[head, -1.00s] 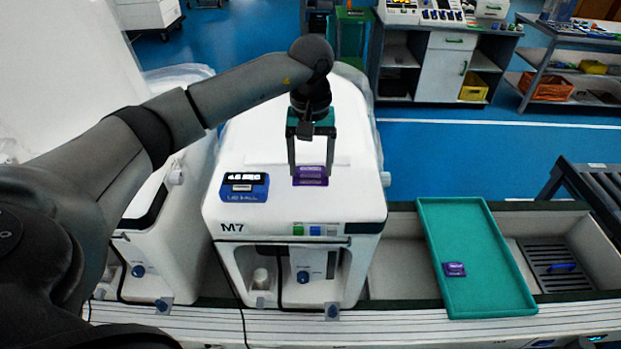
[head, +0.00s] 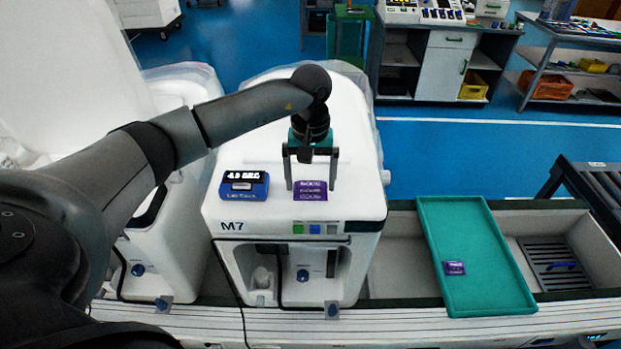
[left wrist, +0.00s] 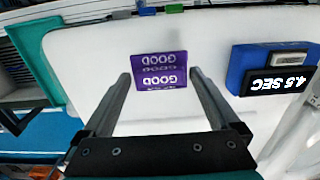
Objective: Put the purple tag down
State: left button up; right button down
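A purple tag (head: 311,190) with white lettering lies on the white top of the M7 machine (head: 260,212). It also shows in the left wrist view (left wrist: 159,71), where it reads "GOOD". My left gripper (head: 311,187) is open over the tag. In the left wrist view the left gripper (left wrist: 160,74) has one finger on each side of the tag, with gaps between them and the tag. A second purple tag (head: 455,268) lies on the green tray (head: 478,225) to the right. My right gripper is not in view.
A blue timer box (head: 244,186) sits on the machine top left of the tag; its display reads 4.5 SEC in the left wrist view (left wrist: 272,70). Grey bins and a roller conveyor (head: 597,185) stand at the right. The machine top behind the tag is clear.

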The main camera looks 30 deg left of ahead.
aim_at(311, 184)
pick_arm(q)
jog(key=shift+o, duration=0.2)
jog(key=shift+r, duration=0.15)
jog(key=shift+r, duration=0.3)
notch_tip(311, 184, up, 12)
jog(key=shift+f, duration=0.25)
